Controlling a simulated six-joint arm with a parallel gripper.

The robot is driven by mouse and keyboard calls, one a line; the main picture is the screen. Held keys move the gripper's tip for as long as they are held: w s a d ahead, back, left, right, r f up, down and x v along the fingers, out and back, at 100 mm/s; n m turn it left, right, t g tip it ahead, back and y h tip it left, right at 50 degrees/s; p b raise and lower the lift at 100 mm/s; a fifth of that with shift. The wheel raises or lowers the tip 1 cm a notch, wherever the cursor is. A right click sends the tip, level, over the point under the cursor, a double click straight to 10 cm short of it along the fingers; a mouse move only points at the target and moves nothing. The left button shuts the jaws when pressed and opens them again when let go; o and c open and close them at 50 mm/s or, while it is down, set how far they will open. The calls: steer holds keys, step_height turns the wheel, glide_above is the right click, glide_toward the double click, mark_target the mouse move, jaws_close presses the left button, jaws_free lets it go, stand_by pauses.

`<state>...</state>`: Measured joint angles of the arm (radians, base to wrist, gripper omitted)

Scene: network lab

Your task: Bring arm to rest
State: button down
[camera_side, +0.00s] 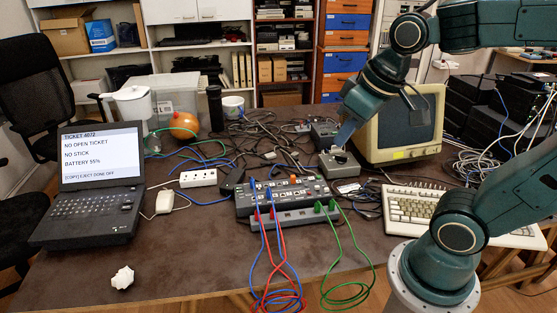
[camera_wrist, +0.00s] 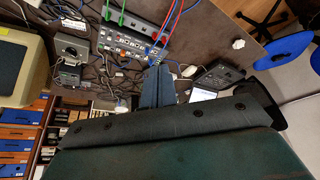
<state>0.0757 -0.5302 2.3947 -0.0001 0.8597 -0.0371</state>
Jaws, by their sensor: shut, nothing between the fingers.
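My gripper (camera_side: 342,141) hangs from my teal arm in front of the old monitor, its fingers pointing down and to the left. In the side view its tips appear just above a small grey box with a knob (camera_side: 338,164); I cannot tell the exact gap. In the wrist view my gripper's fingers (camera_wrist: 158,72) lie together with nothing held. Beyond them is the grey patch panel (camera_wrist: 128,42), also in the side view (camera_side: 290,214), with blue, red and green cables plugged in.
An old CRT monitor (camera_side: 400,128) stands close behind my gripper, with a keyboard (camera_side: 412,207) in front. A laptop (camera_side: 98,185) showing "NO OPEN TICKET" and "NO STICK" sits at left. Loose cables cover the table's middle. A crumpled white ball (camera_side: 122,277) lies near the front edge; bare table surrounds it.

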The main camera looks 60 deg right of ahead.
steer(key=shift+t, duration=0.4)
steer(key=shift+s+a, duration=0.3)
steer(key=shift+s, duration=0.55)
steer(key=shift+s+a, duration=0.25)
steer(key=shift+s, duration=0.55)
steer(key=shift+s+a, duration=0.3)
steer(key=shift+s, duration=0.55)
